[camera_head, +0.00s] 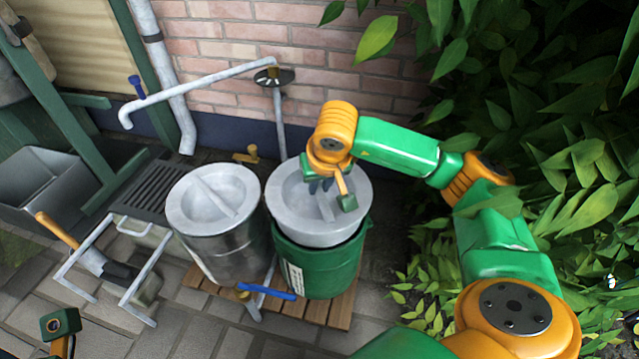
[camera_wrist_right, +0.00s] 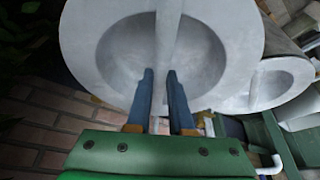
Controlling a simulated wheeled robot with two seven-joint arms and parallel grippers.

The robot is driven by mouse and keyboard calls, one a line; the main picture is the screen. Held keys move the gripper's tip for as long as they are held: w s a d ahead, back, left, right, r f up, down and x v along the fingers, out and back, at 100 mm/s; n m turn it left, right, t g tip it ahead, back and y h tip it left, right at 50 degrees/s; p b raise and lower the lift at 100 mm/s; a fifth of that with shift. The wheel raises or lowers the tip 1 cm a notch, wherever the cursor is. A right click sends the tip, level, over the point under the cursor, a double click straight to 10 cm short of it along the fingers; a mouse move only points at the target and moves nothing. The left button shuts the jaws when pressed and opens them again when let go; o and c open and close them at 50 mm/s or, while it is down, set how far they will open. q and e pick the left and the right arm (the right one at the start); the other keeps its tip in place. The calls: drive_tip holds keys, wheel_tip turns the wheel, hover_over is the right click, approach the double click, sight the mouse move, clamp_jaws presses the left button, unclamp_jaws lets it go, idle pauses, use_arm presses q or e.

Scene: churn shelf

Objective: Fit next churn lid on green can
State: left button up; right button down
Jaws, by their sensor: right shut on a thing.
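The green can (camera_head: 315,268) stands on a wooden slatted stand. A grey round lid (camera_head: 350,212) with a cross bar is at the can's mouth. A dark gap shows along its front edge; I cannot tell whether it is seated. My right gripper (camera_head: 322,187) is shut on the lid's bar from above. In the right wrist view the blue fingers (camera_wrist_right: 161,80) are on either side of the bar, and the lid (camera_wrist_right: 100,45) fills the top. Part of my left gripper (camera_head: 60,325) shows at the bottom left; its fingers are not clear.
A metal can (camera_head: 225,250) with a similar lid (camera_head: 190,205) stands close on the left. A grey pipe (camera_head: 205,82) and tap (camera_head: 272,75) rise behind. Leaves (camera_head: 570,170) crowd the right side. A grey sink (camera_head: 45,190) and drain rack (camera_head: 150,190) are at left.

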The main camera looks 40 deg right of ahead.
idle(0.3)
drive_tip(key=shift+f+b, duration=0.75)
drive_tip(key=shift+f, duration=0.2)
drive_tip(key=shift+f+b, duration=0.8)
drive_tip(key=shift+f, duration=0.2)
drive_tip(key=shift+f+b, duration=0.5)
drive_tip(key=shift+f, duration=0.1)
drive_tip(key=c, duration=0.7)
unclamp_jaws()
